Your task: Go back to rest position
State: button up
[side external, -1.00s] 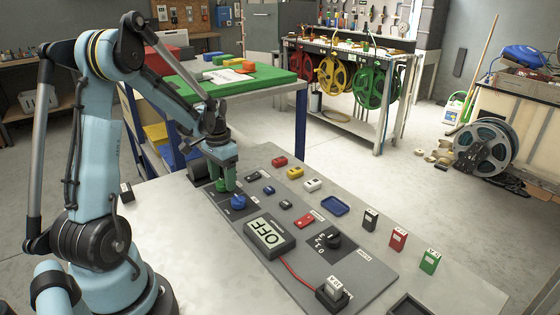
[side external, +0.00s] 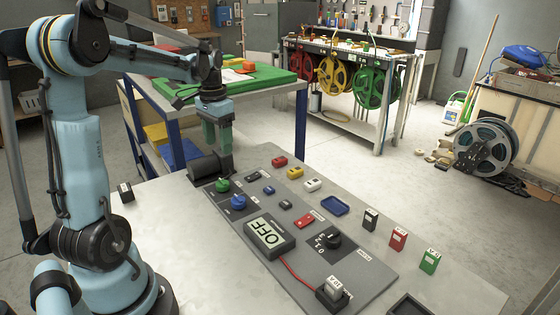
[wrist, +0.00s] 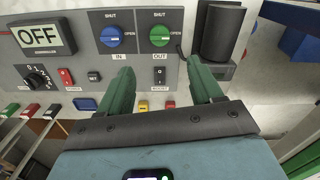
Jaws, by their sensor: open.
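My gripper (side external: 218,140) hangs above the far left end of the grey control panel, its green fingers pointing down. In the wrist view my gripper (wrist: 163,82) has its two green fingers apart with nothing between them. The green knob (side external: 222,185) and the blue knob (side external: 238,202) sit on the panel below and in front of it. In the wrist view the green knob (wrist: 160,36) lies beyond the fingertips, marked OUT, and the blue knob (wrist: 110,37) is marked IN. My gripper touches neither knob. The display (side external: 269,234) reads OFF.
A dark cylinder (side external: 204,167) stands at the panel's far left end, close to my gripper. Behind is a table with a green top (side external: 272,82). Several coloured blocks and a black rotary dial (side external: 332,241) lie along the panel. The near tabletop (side external: 205,265) is clear.

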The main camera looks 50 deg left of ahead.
jog(key=s+d+m+t, duration=0.2)
jog(key=d+t, duration=0.5)
jog(key=d, duration=1.8)
